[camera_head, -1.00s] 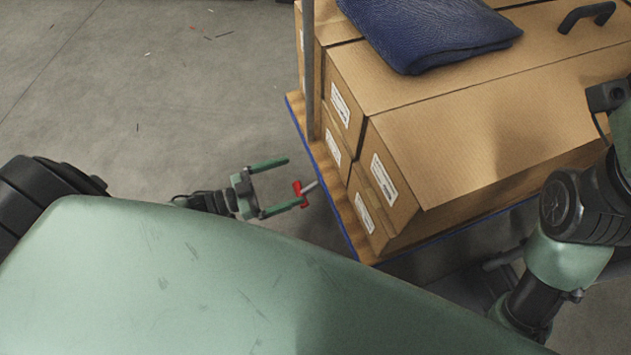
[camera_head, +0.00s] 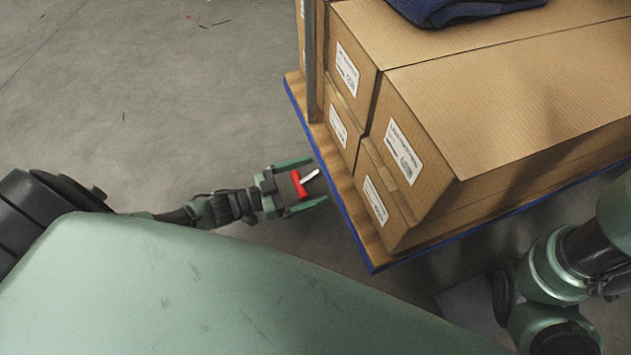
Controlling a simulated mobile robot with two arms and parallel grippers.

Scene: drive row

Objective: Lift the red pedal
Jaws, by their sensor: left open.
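The red pedal (camera_head: 298,184) sticks out on a short grey metal arm from the left side of a wooden cart deck with a blue edge (camera_head: 343,211). My left gripper (camera_head: 318,181) is open, with its two green fingers on either side of the pedal. The pedal lies between the fingers, near the palm. I cannot tell whether a finger touches it. My right arm shows at the lower right, but its gripper is out of the picture.
Several cardboard boxes (camera_head: 520,110) are stacked on the cart, with a dark blue folded cloth (camera_head: 450,8) on top. A grey upright post (camera_head: 311,60) stands at the deck's left edge. The concrete floor (camera_head: 150,100) at the left is mostly clear, with small scraps.

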